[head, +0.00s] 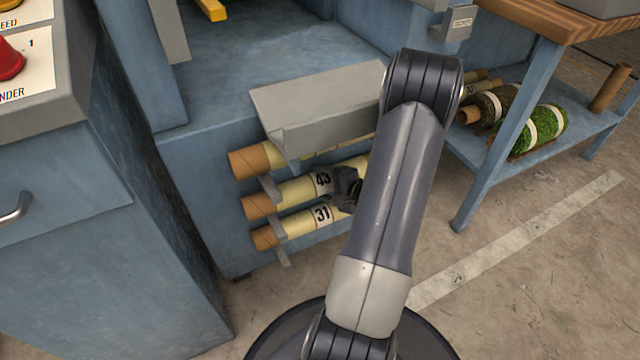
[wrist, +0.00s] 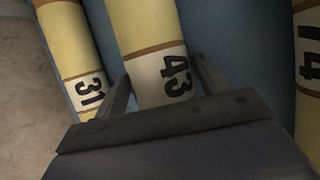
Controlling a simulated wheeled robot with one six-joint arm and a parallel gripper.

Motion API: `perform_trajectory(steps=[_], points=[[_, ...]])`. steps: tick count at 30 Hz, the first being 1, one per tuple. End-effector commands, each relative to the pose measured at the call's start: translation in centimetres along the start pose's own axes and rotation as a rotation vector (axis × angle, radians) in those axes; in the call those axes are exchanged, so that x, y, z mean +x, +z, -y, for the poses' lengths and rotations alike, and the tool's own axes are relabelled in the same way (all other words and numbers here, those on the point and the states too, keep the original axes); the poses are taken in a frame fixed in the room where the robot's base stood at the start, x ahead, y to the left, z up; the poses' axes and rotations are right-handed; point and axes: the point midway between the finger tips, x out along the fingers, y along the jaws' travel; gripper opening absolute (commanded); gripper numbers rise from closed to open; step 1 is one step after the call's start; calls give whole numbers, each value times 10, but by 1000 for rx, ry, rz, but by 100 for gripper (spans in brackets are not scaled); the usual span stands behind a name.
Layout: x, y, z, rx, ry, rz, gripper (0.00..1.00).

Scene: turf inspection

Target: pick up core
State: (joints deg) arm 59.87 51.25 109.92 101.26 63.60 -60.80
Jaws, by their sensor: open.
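Three cream cores with brown ends lie on brackets on the front of a blue machine. The middle core, marked 43 (head: 290,190), also shows in the wrist view (wrist: 146,28). The lower core, marked 31 (head: 296,223), is in the wrist view at left (wrist: 69,40). The upper core (head: 258,159) is partly hidden by a grey cover; in the wrist view a core marked 14 (wrist: 309,60) shows at the right edge. My gripper (head: 346,188) is open, its fingers (wrist: 160,88) on either side of core 43 near its label. Contact cannot be told.
The grey cover (head: 315,100) juts out just above the cores. A blue bench (head: 490,165) at right holds turf rolls (head: 535,131) and more cores on its lower shelf. A control cabinet (head: 80,230) stands at left. The floor (head: 520,290) at lower right is clear.

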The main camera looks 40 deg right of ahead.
Motion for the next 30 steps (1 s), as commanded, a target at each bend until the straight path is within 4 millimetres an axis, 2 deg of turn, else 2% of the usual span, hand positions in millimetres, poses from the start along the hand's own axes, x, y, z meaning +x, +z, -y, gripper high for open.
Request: perform_trajectory(steps=[4, 21, 30], points=[[0, 0, 0, 0, 0, 0, 70], [-1, 0, 0, 0, 1, 0, 23], [-2, 0, 2, -1, -1, 0, 23]])
